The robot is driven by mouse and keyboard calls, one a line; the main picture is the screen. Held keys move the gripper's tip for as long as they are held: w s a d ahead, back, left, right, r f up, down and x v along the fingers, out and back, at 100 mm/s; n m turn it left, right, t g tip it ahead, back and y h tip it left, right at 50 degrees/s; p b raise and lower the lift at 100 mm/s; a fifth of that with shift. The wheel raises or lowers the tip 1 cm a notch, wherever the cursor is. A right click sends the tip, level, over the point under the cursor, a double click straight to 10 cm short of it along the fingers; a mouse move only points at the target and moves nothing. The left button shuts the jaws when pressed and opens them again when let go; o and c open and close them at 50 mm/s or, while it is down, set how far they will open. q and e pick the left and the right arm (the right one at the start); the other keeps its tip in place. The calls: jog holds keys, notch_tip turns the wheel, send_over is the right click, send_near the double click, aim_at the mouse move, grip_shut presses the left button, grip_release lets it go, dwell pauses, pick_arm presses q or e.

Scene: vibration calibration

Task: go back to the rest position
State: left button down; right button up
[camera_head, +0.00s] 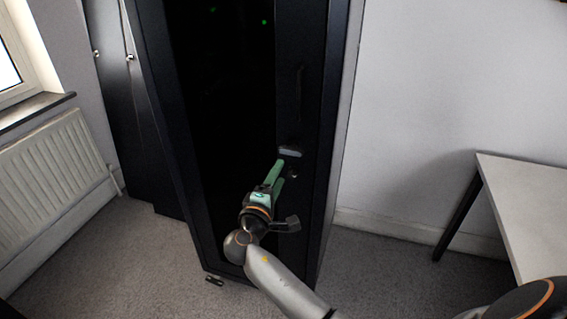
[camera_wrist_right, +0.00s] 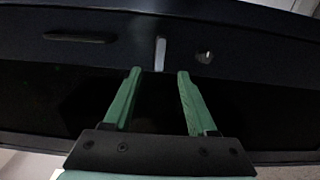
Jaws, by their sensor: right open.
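My right gripper (camera_head: 280,169) reaches up to the front of a tall black cabinet (camera_head: 309,100) in the head view. Its two green fingers are apart, and nothing shows between them in the right wrist view (camera_wrist_right: 159,75). A small silver-grey latch piece (camera_head: 290,152) on the cabinet front is just beyond the fingertips. In the wrist view the latch piece (camera_wrist_right: 160,53) lies ahead of the gap between the fingers; I cannot tell whether a finger touches it. A round lock (camera_wrist_right: 204,57) is right of it. My left gripper is not in view.
A white table (camera_head: 525,185) stands at the right. A radiator (camera_head: 55,175) is under the window at the left. A small dark object (camera_head: 214,281) lies on the carpet by the cabinet's foot. Grey carpet (camera_head: 385,265) is clear between cabinet and table.

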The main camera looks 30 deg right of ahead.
jog(key=shift+s+a, duration=0.3)
jog(key=shift+a, duration=0.05)
jog(key=shift+f, duration=0.1)
jog(key=s+a+f+y, duration=0.2)
jog(key=s+f+y, duration=0.1)
jog(key=f, duration=0.4)
jog(key=s+a+f+g+y, duration=0.1)
jog(key=s+f+y, duration=0.2)
jog(key=f, duration=0.3)
jog(key=s+a+f+y, duration=0.2)
jog(key=s+f+y, duration=0.15)
jog(key=f, duration=0.35)
jog(key=s+a+f+m+y, duration=0.2)
jog(key=s+a+m+y, duration=0.1)
jog(key=s, duration=0.5)
jog(key=s+a+f+m+g+y, duration=0.1)
jog(key=s+a+f+m+y, duration=0.2)
jog(key=s, duration=0.6)
jog(key=shift+s+a+f+y, duration=0.2)
jog(key=shift+a+f+y, duration=0.15)
jog(key=shift+a, duration=0.55)
